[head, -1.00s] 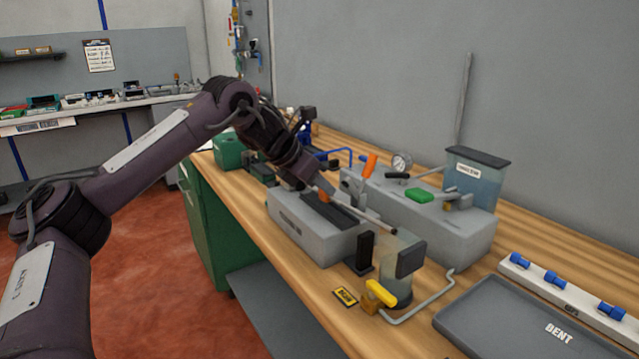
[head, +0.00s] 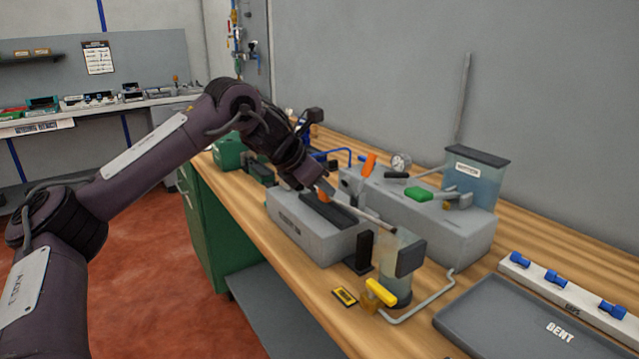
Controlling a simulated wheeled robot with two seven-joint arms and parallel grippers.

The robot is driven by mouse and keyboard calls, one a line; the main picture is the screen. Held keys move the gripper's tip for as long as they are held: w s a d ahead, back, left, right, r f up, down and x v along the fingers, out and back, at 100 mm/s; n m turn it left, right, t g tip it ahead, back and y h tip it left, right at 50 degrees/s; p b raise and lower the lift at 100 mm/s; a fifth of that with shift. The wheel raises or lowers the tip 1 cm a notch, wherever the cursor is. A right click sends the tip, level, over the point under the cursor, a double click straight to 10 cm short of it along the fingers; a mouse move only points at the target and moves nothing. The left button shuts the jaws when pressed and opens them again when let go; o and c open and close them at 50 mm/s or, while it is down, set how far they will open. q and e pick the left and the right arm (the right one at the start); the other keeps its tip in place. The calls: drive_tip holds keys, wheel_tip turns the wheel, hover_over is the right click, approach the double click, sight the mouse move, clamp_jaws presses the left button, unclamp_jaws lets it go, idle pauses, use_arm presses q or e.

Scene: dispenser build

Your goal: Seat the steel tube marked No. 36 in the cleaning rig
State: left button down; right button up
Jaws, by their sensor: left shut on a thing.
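My left gripper (head: 326,188) reaches in from the left over the grey block with a dark top (head: 315,229). It is shut on a thin steel tube (head: 365,218), whose free end points right and down towards the clear cylinder with a dark plate (head: 398,279). The tube's number is too small to read. I cannot tell whether the tube touches the block or is seated in anything. Behind it stands a long grey rig (head: 440,231) with an orange handle (head: 369,165), a gauge (head: 400,162), a green knob (head: 418,193) and a tank (head: 472,185). My right gripper is out of view.
A yellow-handled valve (head: 380,293) and bent pipe (head: 425,303) stand at the front edge beside a small yellow label (head: 344,297). A dark tray marked BENT (head: 500,318) and a white rack with blue clips (head: 535,270) lie at right.

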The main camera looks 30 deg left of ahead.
use_arm(q)
drive_tip(key=shift+s+f+y, duration=0.15)
drive_tip(key=shift+f+y, duration=0.05)
drive_tip(key=shift+y, duration=0.1)
idle(0.4)
